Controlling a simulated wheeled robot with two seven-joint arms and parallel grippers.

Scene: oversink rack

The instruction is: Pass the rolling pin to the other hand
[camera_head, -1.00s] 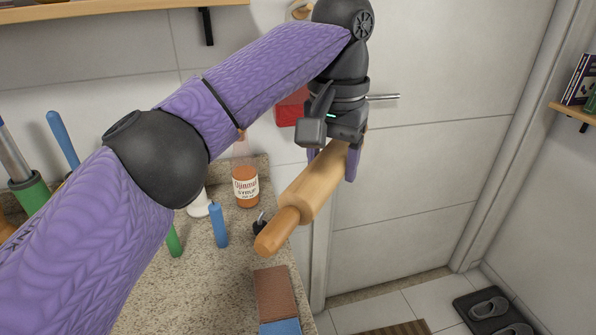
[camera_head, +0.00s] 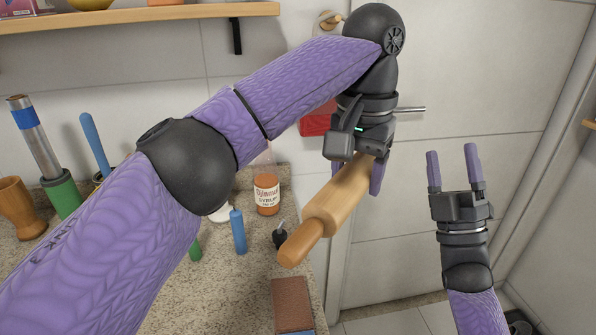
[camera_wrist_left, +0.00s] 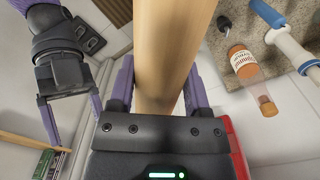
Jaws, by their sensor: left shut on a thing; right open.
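The wooden rolling pin (camera_head: 335,205) is held in the air, tilted, with one handle pointing down to the lower left in the head view. My left gripper (camera_head: 373,172) is shut around the pin's upper part; its fingers (camera_wrist_left: 160,92) flank the pin's body in the left wrist view. The pin's far end is hidden by the gripper. My right gripper (camera_head: 455,168) is open and empty, fingers pointing up, to the right of the pin and apart from it. It also shows at the left of the left wrist view (camera_wrist_left: 45,105).
A granite counter (camera_head: 235,290) holds a syrup bottle (camera_head: 266,192), a blue-handled item (camera_head: 238,232), a brown block (camera_head: 291,303) and a wooden mortar (camera_head: 22,207). A shelf (camera_head: 140,18) runs above. A door (camera_head: 450,90) stands behind the grippers.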

